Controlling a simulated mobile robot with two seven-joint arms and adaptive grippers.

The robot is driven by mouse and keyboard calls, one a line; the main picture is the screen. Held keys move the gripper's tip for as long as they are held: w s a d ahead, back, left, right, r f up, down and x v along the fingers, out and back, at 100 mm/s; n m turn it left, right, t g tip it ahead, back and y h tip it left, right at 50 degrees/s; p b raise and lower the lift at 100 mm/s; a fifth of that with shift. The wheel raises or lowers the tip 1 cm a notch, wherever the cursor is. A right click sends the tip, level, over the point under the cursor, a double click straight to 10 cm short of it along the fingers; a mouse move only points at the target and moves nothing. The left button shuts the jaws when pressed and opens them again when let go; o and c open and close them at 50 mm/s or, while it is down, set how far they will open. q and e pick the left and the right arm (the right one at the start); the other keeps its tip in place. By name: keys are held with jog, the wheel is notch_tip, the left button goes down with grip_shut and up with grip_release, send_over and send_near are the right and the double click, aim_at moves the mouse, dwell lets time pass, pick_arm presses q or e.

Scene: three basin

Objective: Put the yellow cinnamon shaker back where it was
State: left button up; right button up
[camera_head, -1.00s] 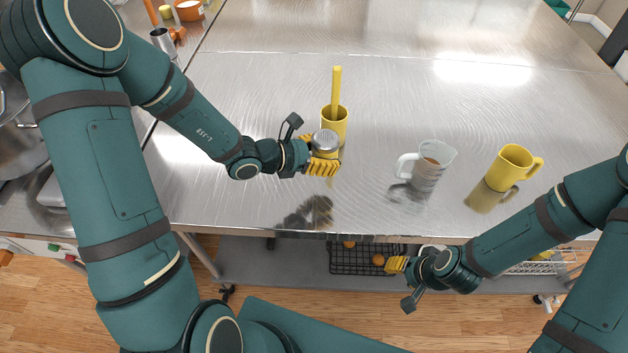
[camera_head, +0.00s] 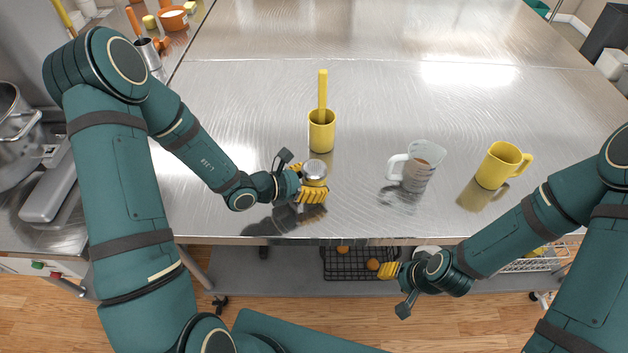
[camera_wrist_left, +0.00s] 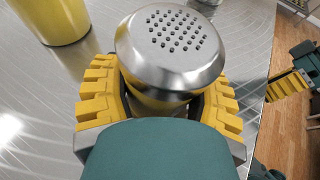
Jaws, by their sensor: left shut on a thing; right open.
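The cinnamon shaker (camera_head: 315,170) has a silver perforated lid, and its yellow body is mostly hidden by the fingers. My left gripper (camera_head: 310,190) is shut around it, near the front part of the steel table. In the left wrist view the shaker's lid (camera_wrist_left: 172,45) sits between the yellow fingers of the gripper (camera_wrist_left: 160,105), upright relative to them. I cannot tell whether its base touches the table. My right gripper (camera_head: 390,270) is open and empty, in front of the table's front edge at the lower right.
A yellow cup with a yellow stick (camera_head: 321,132) stands just behind the shaker. A clear measuring jug (camera_head: 420,165) with brown contents and a yellow mug (camera_head: 500,165) stand to the right. The steel table (camera_head: 250,100) is clear behind them. A stove with pots is at left.

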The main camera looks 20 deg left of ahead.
pick_arm(q)
jog(key=o, duration=1.3)
jog(key=shift+f, duration=0.15)
jog(key=shift+r, duration=0.25)
jog(key=p+v, duration=0.1)
jog(key=v, duration=1.1)
